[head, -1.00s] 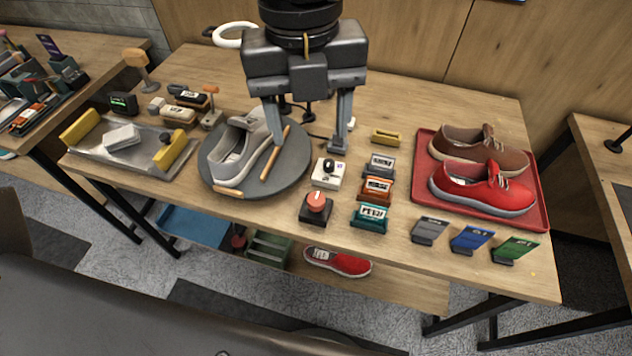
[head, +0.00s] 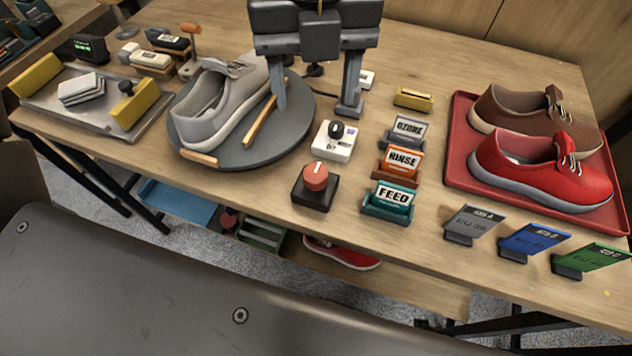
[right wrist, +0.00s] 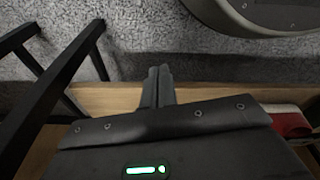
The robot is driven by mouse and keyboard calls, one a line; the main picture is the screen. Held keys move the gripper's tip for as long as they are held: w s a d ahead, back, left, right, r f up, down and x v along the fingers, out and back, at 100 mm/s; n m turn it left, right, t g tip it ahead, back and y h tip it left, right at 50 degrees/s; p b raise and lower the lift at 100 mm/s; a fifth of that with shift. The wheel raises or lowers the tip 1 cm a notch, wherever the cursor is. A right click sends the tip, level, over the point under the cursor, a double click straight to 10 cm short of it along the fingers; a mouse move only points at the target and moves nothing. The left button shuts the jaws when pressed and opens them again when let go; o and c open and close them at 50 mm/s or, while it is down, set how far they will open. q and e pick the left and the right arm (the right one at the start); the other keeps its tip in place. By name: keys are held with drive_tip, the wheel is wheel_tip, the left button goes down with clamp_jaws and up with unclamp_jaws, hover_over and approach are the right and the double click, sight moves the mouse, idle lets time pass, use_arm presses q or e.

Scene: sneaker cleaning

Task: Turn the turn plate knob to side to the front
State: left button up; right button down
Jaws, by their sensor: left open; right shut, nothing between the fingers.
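The round grey turn plate (head: 290,128) lies on the table, with a grey sneaker (head: 205,112) and brown wooden rods on it. A small white box with a black knob (head: 336,131) stands at the right of the plate. In front of that box, a red knob (head: 315,177) with a pale mark sits on a black base. My left gripper (head: 316,104) hangs open and empty, one finger over the plate and the other just behind the white box. My right gripper (right wrist: 159,75) shows only in the right wrist view, shut and empty, over a wooden surface and the floor.
Teal FEED, orange RINSE and grey blocks (head: 405,132) stand right of the knobs. A red tray (head: 455,165) holds a brown and a red shoe. Grey, blue and green cards (head: 535,240) line the front edge. A metal tray (head: 60,100) with sponges is at the left.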

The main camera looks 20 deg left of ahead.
use_arm(q)
drive_tip(key=b, duration=0.4)
hover_over(316, 172)
wheel_tip(316, 172, down, 6)
wheel_tip(316, 172, down, 11)
drive_tip(key=shift+f+b, duration=0.1)
drive_tip(key=shift+b, duration=0.85)
use_arm(e)
drive_tip(key=w+r, duration=0.3)
drive_tip(key=r, duration=0.3)
drive_tip(key=shift+w+a+r+t, duration=0.15)
drive_tip(key=shift+a+r+t, duration=0.1)
drive_tip(key=shift+t, duration=0.15)
use_arm(q)
drive_tip(key=c, duration=1)
